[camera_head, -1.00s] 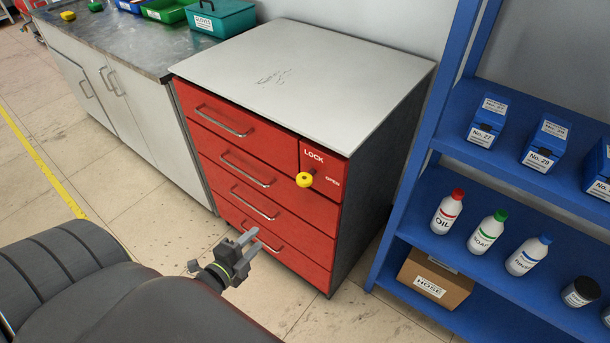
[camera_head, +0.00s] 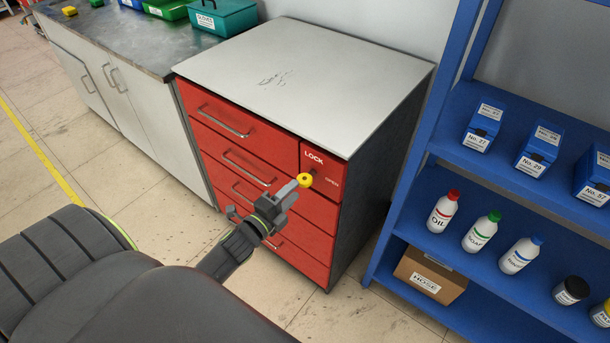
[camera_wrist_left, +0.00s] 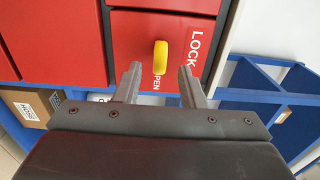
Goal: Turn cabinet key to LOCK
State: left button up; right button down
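The red drawer cabinet (camera_head: 247,155) stands in the middle of the head view. Its yellow key (camera_head: 304,180) sits on the upper right panel, below the LOCK label (camera_head: 314,158) and left of the OPEN label (camera_head: 332,182). My left gripper (camera_head: 293,188) is just in front of the key. In the left wrist view the yellow key (camera_wrist_left: 160,57) lies between the two open fingers and beyond their tips, with no contact visible. There, one finger partly covers LOCK and OPEN is partly hidden. My right gripper is not in view.
A blue shelf (camera_head: 430,190) with bottles and small boxes stands right of the cabinet. A grey workbench (camera_head: 120,40) with bins is at the left. The white cabinet top (camera_head: 320,60) is clear. Drawer handles (camera_head: 222,122) stick out of the cabinet front.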

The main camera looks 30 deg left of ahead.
aim_at(305, 178)
pick_arm(q)
jog(key=w, duration=0.6)
jog(key=shift+w+d+p, duration=0.15)
jog(key=shift+d+p, duration=0.1)
jog(key=shift+p, duration=0.1)
grip_shut()
